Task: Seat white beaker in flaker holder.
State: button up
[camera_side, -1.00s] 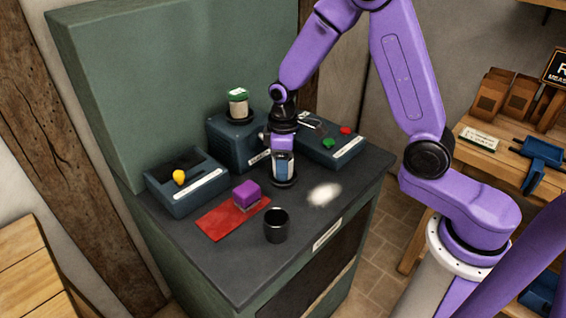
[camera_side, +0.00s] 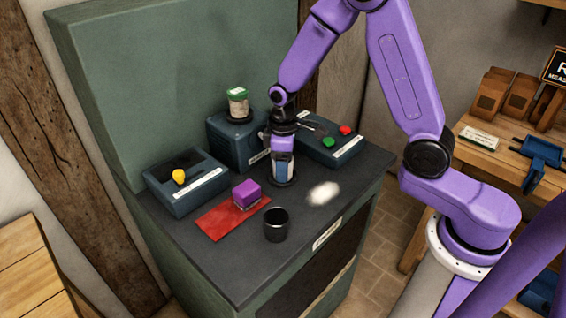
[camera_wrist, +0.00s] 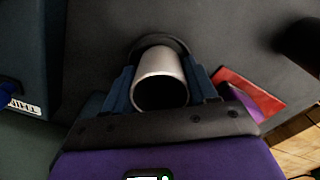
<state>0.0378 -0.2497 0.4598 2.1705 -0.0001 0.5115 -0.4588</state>
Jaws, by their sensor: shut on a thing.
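The white beaker (camera_wrist: 162,62) is between the blue fingers of my gripper (camera_side: 283,167), seen in the wrist view with its dark open mouth towards the camera. My gripper is shut on it and points down at the bench. The dark round holder (camera_wrist: 165,42) shows just beyond the beaker's far end in the wrist view. In the side view the holder's black rim (camera_side: 284,183) lies right below the fingers. The beaker's base looks lined up with the ring, but I cannot tell whether it is fully down inside.
A black cup (camera_side: 276,226) and white powder (camera_side: 323,193) are on the bench front. A purple block (camera_side: 246,194) stands on a red mat (camera_side: 218,219). Behind are a blue box with a green-lidded jar (camera_side: 237,103), a button panel (camera_side: 337,153) and a device with a yellow knob (camera_side: 179,176).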

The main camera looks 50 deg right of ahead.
jog(key=shift+f, duration=0.2)
jog(key=o, duration=0.8)
jog(key=shift+o, duration=0.2)
notch_tip(320, 180, up, 11)
dwell(0.7)
jog(key=s+r+n, duration=0.1)
jog(key=s+n, duration=0.4)
jog(key=s, duration=2.2)
jog(key=shift+d+r, duration=0.3)
jog(key=shift+d, duration=0.05)
